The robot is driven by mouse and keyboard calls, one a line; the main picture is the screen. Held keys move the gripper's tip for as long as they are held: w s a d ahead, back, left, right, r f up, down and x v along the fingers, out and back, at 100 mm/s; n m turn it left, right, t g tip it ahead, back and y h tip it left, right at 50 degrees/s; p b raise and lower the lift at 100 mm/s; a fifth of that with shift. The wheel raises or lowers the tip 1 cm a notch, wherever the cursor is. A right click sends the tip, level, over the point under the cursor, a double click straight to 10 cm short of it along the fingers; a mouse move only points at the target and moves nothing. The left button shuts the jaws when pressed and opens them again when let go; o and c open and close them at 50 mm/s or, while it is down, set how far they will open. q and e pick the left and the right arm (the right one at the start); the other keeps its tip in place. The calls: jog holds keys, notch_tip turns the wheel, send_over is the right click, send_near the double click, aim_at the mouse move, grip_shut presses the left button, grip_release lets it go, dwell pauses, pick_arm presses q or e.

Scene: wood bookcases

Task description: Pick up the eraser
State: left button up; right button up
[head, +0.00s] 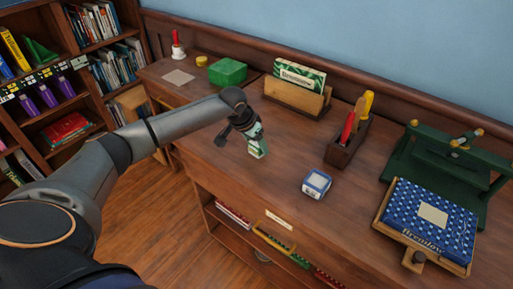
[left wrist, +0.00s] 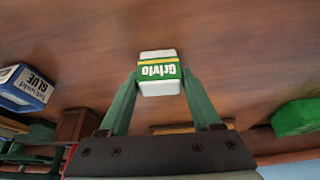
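I cannot tell whether the eraser is clear of the desk top. My right gripper is not in view.
Behind are a wooden holder (head: 290,97), a green box (head: 228,71) and a tool caddy (head: 344,146). A green press (head: 450,160) and a blue patterned book (head: 427,221) are at the right.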

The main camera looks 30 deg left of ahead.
pick_arm(q)
jog(key=c, duration=0.9)
jog(key=shift+r, duration=0.1)
jog(key=shift+c, duration=0.2)
jog(key=shift+r, duration=0.25)
notch_tip(320, 180, up, 2)
jog(key=shift+w+r, duration=0.1)
jog(key=s+d+r+p, duration=0.1)
jog(key=s+d+r, duration=0.5)
jog(key=s+r, duration=0.4)
jog(key=shift+s+d, duration=0.4)
jog(key=shift+s, duration=0.8)
